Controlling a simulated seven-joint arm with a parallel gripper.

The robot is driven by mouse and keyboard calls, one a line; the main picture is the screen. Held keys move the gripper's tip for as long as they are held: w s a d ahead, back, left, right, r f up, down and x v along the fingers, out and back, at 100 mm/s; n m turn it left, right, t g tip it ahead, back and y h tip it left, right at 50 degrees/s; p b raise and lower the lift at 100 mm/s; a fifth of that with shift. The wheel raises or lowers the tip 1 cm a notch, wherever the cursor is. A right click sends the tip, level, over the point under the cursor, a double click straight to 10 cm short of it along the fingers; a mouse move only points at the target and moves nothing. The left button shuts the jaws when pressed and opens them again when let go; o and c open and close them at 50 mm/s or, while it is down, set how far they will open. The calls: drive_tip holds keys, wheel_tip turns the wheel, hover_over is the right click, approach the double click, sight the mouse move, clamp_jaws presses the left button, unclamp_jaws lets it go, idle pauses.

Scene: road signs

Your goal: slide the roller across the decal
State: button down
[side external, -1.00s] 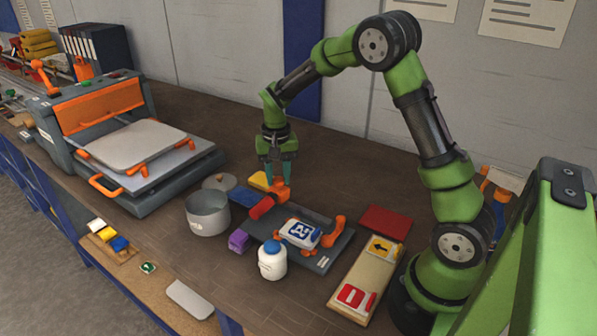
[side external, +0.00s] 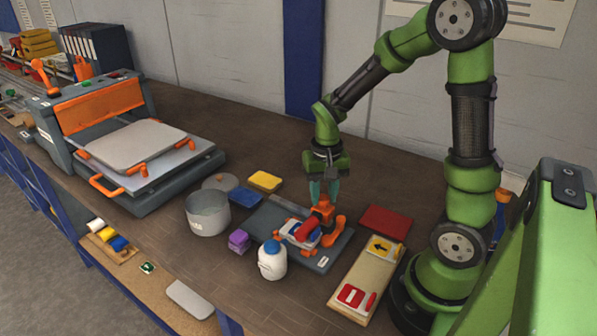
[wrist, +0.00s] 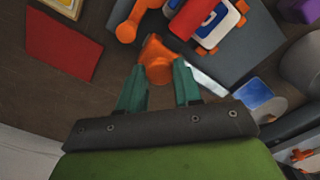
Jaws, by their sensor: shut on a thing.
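My gripper (side external: 323,191) is shut on the orange handle (side external: 324,211) of the roller. The red roller (side external: 309,238) is over the right part of the white-edged blue decal (side external: 291,230), covering some of it. Whether it presses on the decal I cannot tell. The decal lies on a dark grey plate (side external: 262,218) with orange clamps. In the wrist view the orange handle (wrist: 156,62) is between the teal fingertips, with the red roller (wrist: 190,18) beyond it, beside the decal (wrist: 225,18).
A white bottle with a blue cap (side external: 272,262), a purple block (side external: 239,241) and a metal pot (side external: 207,212) stand left of the plate. A red pad (side external: 386,222) and a board with small signs (side external: 365,285) lie to the right. Blue (side external: 245,197) and yellow (side external: 265,181) pads lie behind.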

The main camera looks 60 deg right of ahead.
sight(325, 198)
drive_tip(key=shift+s, duration=0.25)
drive_tip(key=c, duration=0.8)
unclamp_jaws()
drive_tip(key=shift+w, duration=0.1)
drive_tip(key=shift+r, duration=0.4)
wheel_tip(325, 198, up, 16)
